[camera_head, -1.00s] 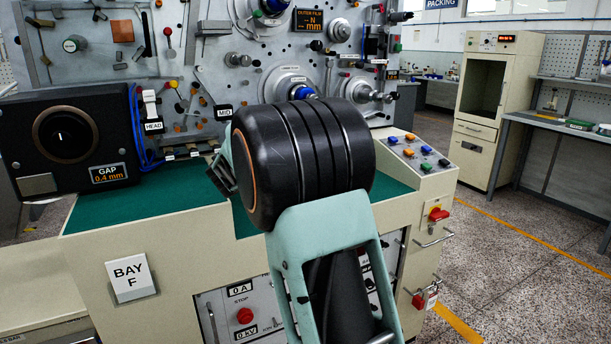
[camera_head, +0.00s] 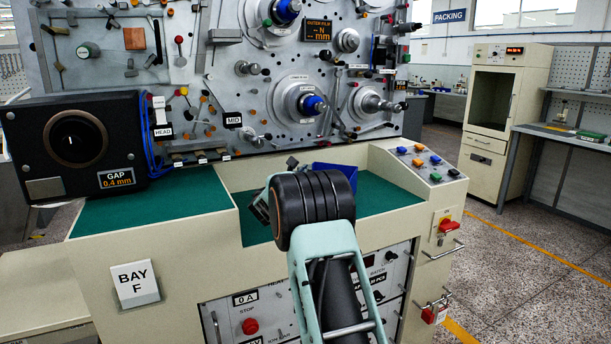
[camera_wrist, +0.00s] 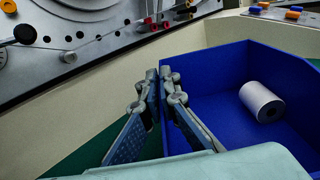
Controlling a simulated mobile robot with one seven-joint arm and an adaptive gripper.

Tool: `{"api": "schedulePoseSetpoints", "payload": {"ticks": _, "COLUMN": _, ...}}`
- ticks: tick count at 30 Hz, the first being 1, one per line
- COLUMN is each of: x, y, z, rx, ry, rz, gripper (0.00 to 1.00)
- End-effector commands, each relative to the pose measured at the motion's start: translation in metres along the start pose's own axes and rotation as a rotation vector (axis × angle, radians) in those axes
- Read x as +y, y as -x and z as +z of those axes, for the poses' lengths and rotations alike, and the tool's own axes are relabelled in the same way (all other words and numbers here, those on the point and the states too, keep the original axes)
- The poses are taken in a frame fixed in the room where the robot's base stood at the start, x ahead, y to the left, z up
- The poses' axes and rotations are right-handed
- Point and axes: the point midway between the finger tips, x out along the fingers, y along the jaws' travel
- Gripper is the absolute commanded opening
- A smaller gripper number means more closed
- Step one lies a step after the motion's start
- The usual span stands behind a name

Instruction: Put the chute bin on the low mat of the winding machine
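The chute bin is a blue open-topped box (camera_head: 338,172), partly hidden behind my arm in the head view. The wrist view shows its blue inside (camera_wrist: 215,110) with a white roll (camera_wrist: 262,102) lying in it. My gripper (camera_wrist: 162,78) has its fingers close together on both sides of the bin's left wall, pinching it; in the head view the gripper (camera_head: 290,163) is mostly hidden by my wrist. The low green mat (camera_head: 385,193) is the right, lower section of the machine top. The bin is over this mat; I cannot tell whether it touches.
The higher green mat (camera_head: 150,208) lies to the left, with the black gap box (camera_head: 75,145) behind it. The spindle panel (camera_head: 240,80) stands upright behind. A sloped button console (camera_head: 425,165) bounds the low mat on the right.

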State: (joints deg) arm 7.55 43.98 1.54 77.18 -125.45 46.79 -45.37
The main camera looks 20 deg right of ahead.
Motion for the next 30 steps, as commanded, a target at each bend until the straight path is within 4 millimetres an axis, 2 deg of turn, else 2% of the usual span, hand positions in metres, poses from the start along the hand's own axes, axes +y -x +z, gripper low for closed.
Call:
{"api": "schedulePoseSetpoints", "payload": {"ticks": 2, "x": 0.0, "y": 0.0, "z": -0.005, "rx": -0.005, "ry": -0.001, "rz": -0.001, "gripper": 0.0}}
{"api": "schedulePoseSetpoints", "payload": {"ticks": 11, "x": 0.0, "y": 0.0, "z": -0.008, "rx": -0.005, "ry": -0.001, "rz": 0.0, "gripper": 0.0}}
{"api": "schedulePoseSetpoints", "payload": {"ticks": 12, "x": 0.0, "y": 0.0, "z": -0.007, "rx": -0.003, "ry": -0.001, "rz": 0.0, "gripper": 0.06}}
{"api": "schedulePoseSetpoints", "payload": {"ticks": 15, "x": 0.0, "y": 0.0, "z": -0.007, "rx": -0.003, "ry": -0.001, "rz": 0.0, "gripper": 0.17}}
{"api": "schedulePoseSetpoints", "payload": {"ticks": 17, "x": 0.0, "y": 0.0, "z": -0.007, "rx": -0.003, "ry": -0.001, "rz": 0.0, "gripper": 0.22}}
{"api": "schedulePoseSetpoints", "payload": {"ticks": 26, "x": 0.0, "y": 0.0, "z": -0.005, "rx": -0.003, "ry": -0.001, "rz": 0.0, "gripper": 0.22}}
{"api": "schedulePoseSetpoints", "payload": {"ticks": 30, "x": 0.001, "y": 0.01, "z": -0.006, "rx": -0.002, "ry": 0.001, "rz": 0.002, "gripper": 0.22}}
